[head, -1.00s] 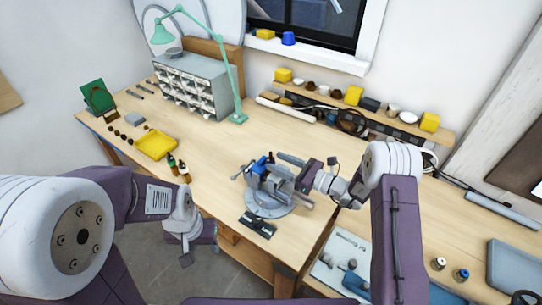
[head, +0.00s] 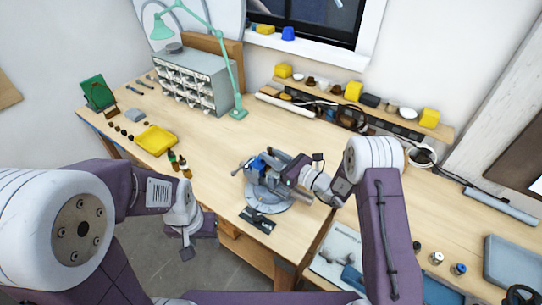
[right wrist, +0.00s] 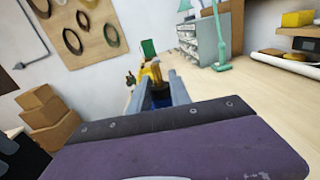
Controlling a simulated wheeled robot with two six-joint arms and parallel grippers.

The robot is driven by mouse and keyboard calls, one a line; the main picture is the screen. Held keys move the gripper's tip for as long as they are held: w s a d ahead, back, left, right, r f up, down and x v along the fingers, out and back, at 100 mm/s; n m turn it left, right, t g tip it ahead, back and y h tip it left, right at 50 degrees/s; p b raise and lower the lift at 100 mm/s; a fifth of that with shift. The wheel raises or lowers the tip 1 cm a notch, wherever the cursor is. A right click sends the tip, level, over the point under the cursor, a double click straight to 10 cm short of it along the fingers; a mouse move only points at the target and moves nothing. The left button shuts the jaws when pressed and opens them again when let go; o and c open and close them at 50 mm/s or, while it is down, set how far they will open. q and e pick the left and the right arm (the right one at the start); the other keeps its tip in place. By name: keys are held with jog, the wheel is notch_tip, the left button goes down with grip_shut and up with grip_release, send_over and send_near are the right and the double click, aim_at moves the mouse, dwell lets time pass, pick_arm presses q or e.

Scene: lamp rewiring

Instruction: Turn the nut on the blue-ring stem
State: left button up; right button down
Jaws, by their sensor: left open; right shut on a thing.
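The vise (head: 268,195) stands on its round base near the bench's front edge, with a blue part (head: 259,163) at its top. My right gripper (head: 291,170) reaches in from the right, low over the vise. In the right wrist view its fingers (right wrist: 158,92) are shut around a small piece. A brass-coloured piece (right wrist: 157,74), seemingly the nut and stem, shows at the tips, with dark blue (right wrist: 160,97) just below it. The exact grip is partly hidden. My left gripper (head: 203,228) is open and empty, beyond the bench's front edge, away from the vise.
Two small bottles (head: 179,167) and a yellow tray (head: 155,139) stand left of the vise. A black plate (head: 257,219) lies in front of it. A drawer cabinet (head: 193,80) and green lamp (head: 238,113) stand behind. The bench between is clear.

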jog(key=shift+a+m+t+h+b, duration=0.15)
jog(key=shift+m+t+h+b, duration=0.45)
jog(key=shift+m+t+h, duration=0.5)
jog(key=shift+r+m+t+h+b, duration=0.1)
jog(key=shift+m+t+h+b, duration=0.2)
jog(key=shift+m+t+h, duration=0.35)
jog(key=shift+h, duration=0.25)
jog(key=c, duration=1.2)
grip_release()
